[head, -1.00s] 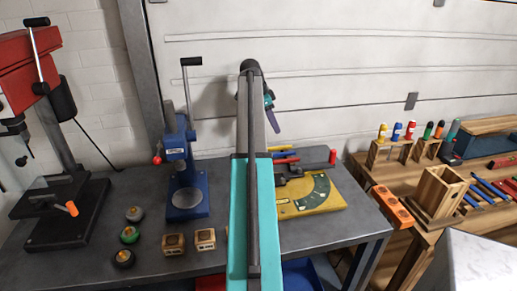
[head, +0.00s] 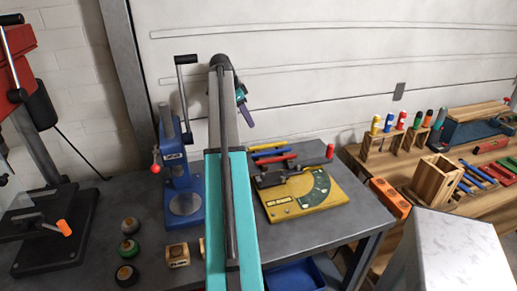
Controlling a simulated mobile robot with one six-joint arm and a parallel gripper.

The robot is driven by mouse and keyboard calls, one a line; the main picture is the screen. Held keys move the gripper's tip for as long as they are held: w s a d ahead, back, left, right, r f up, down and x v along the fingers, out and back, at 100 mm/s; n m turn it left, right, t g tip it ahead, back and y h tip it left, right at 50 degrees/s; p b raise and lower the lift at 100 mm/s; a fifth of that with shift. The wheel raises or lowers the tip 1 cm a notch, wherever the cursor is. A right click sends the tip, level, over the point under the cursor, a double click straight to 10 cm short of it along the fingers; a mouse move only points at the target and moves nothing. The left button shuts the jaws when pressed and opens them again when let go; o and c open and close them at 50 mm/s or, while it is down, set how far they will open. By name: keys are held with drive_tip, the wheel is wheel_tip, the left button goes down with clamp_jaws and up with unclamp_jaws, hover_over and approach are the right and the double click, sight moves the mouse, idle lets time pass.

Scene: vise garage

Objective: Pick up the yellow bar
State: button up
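A thin yellow bar (head: 268,153) seems to lie among a blue bar (head: 264,147) and a red bar (head: 276,158). They are on the dark bench just behind a yellow bending fixture (head: 305,193), and the yellow bar is partly hidden and small. My turquoise arm reaches up the middle of the view. Only a small part of its end (head: 244,103) shows, to the left of and above the bars in the picture. The fingers are too small and hidden to tell their state.
A blue hand press (head: 183,185) stands left of my arm, with small wooden blocks (head: 178,255) in front. A red upright handle (head: 330,152) rises beside the fixture. Right, another bench holds a wooden box (head: 436,180) and upright coloured handles. A pale block (head: 460,250) is at lower right.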

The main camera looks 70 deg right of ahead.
drive_tip(key=p, duration=0.2)
hover_over(261, 146)
drive_tip(key=w+a, duration=0.1)
drive_tip(key=w, duration=0.1)
drive_tip(key=shift+f, duration=3.8)
drive_tip(key=shift+p+x, duration=0.4)
drive_tip(key=shift+x, duration=0.35)
drive_tip(key=shift+p+x, duration=0.6)
drive_tip(key=shift+x, duration=1.3)
drive_tip(key=shift+s+a, duration=0.1)
drive_tip(key=shift+s, duration=0.05)
drive_tip(key=shift+f, duration=0.2)
drive_tip(key=shift+c, duration=0.6)
clamp_jaws()
